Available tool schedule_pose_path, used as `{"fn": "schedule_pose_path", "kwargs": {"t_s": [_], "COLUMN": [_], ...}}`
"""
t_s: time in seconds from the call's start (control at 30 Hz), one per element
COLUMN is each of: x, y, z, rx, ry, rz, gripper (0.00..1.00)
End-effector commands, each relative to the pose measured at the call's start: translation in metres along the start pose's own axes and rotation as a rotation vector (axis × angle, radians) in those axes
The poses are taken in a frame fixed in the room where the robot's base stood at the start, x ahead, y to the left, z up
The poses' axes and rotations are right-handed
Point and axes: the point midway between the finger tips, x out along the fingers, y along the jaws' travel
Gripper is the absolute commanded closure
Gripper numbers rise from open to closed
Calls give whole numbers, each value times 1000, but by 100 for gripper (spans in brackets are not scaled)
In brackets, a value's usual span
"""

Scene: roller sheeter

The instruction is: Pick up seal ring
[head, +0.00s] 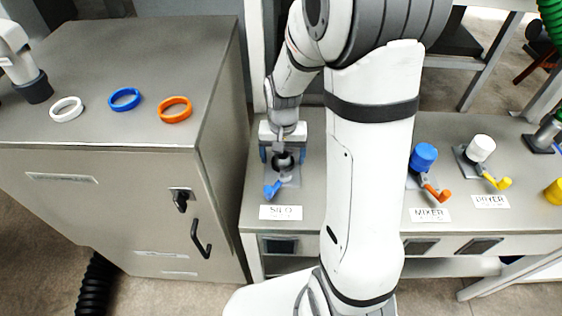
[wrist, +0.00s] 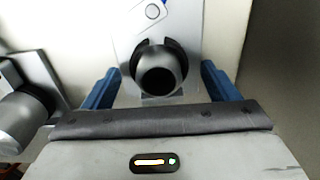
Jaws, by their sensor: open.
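Three seal rings lie flat on the steel cabinet top at the left in the head view: a white ring (head: 67,109), a blue ring (head: 124,99) and an orange ring (head: 175,110). My gripper (head: 283,155) is well to their right, above the SILO station on the bench. In the wrist view, my gripper (wrist: 160,85) has its blue fingers wide apart. The round metal SILO port (wrist: 159,76), with a dark opening, shows between them. No ring is between the fingers. Whether the fingers touch the port, I cannot tell.
The SILO handle (head: 272,190) is blue. The MIXER station has a blue cap (head: 424,156) and orange handle; the DRYER station has a white cap (head: 481,148) and yellow handle. The cabinet (head: 120,205) stands higher than the bench. My arm hides the bench's middle.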

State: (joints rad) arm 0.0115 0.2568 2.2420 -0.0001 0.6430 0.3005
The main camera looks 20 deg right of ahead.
Motion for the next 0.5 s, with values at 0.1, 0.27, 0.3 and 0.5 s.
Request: {"fn": "schedule_pose_path", "kwargs": {"t_s": [0.1,0.27,0.3,0.5], "x": [0,0,0,0], "y": [0,0,0,0], "z": [0,0,0,0], "rx": [0,1,1,1], "ry": [0,0,0,0], "rz": [0,0,0,0], "gripper": [25,38,41,58]}}
